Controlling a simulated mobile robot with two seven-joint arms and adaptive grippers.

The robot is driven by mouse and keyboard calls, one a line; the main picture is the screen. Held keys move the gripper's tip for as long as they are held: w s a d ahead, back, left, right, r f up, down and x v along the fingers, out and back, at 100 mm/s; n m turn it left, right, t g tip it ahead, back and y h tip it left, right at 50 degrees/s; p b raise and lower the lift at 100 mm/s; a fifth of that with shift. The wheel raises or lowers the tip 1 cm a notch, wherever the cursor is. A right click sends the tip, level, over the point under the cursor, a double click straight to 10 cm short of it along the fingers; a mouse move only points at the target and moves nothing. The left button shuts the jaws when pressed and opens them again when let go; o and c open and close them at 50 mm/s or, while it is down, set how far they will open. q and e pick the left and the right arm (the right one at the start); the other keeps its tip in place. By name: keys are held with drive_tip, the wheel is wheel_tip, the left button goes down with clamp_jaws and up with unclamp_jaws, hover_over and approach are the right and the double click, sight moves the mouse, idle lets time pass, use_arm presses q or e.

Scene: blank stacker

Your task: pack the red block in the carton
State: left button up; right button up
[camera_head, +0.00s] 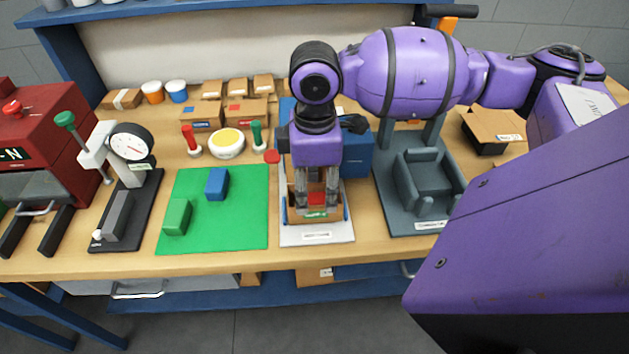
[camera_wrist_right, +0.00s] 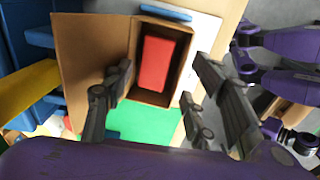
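The red block (camera_wrist_right: 155,62) lies inside the open brown carton (camera_wrist_right: 178,32) in the right wrist view, with carton walls around it. In the head view the red block (camera_head: 317,198) shows between my right fingers, above the front wall of the carton (camera_head: 318,219). The carton stands on a pale plate (camera_head: 318,237) with one flap raised. My right gripper (camera_head: 316,203) points down over the carton. In the right wrist view its fingers (camera_wrist_right: 160,66) are spread wide, one either side of the block, with gaps. My left gripper is not in view.
A green mat (camera_head: 242,229) with a blue block (camera_head: 217,184) and a green block (camera_head: 177,217) lies to the left. A dial gauge stand (camera_head: 131,144) stands beyond it. A dark grey fixture (camera_head: 428,183) stands to the right. Small cartons (camera_head: 247,111) and tubs line the back.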

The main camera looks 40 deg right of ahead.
wheel_tip(320, 180, up, 12)
idle(0.6)
